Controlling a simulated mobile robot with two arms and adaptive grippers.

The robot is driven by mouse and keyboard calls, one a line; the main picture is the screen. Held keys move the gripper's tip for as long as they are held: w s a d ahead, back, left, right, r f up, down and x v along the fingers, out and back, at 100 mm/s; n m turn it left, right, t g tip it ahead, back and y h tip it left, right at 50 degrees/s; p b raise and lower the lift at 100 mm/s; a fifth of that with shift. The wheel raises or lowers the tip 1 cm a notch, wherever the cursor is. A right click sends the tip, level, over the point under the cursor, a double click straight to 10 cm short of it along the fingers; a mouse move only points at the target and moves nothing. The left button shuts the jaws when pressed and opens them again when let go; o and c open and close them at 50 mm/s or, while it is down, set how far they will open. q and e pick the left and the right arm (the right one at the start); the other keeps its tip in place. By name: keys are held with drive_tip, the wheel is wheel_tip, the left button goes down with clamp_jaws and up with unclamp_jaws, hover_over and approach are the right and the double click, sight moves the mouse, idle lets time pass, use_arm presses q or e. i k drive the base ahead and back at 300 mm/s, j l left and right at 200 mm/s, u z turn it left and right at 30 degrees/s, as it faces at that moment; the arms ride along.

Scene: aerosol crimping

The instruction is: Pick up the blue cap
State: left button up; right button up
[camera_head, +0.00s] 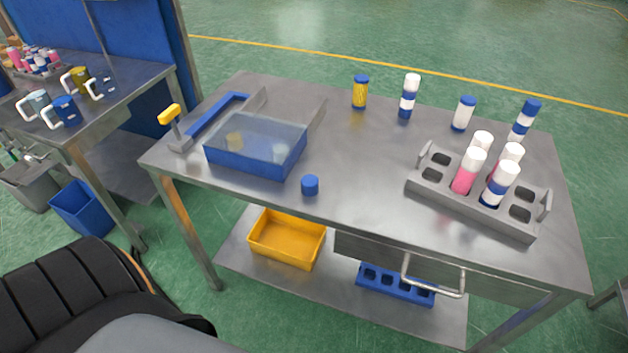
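The small blue cap (310,185) stands on the steel table (352,165) near its front edge. It sits just right of the blue tray and apart from it, with clear table around it. Neither of my grippers shows in this view, so nothing is seen touching or holding the cap.
A blue tray with a clear lid (256,155) is left of the cap. A grey rack (425,188) with several capped cans stands right. A yellow-handled lever (170,116) is at the left corner.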

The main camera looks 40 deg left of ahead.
sight(309, 183)
drive_tip(key=j+u, duration=0.15)
drive_tip(key=j, duration=0.8)
drive_tip(key=j+u, duration=0.15)
drive_tip(key=j, duration=0.8)
drive_tip(key=i+j+u, duration=0.15)
drive_tip(key=j, duration=0.8)
drive_tip(key=j+z, duration=0.15)
drive_tip(key=z, duration=1)
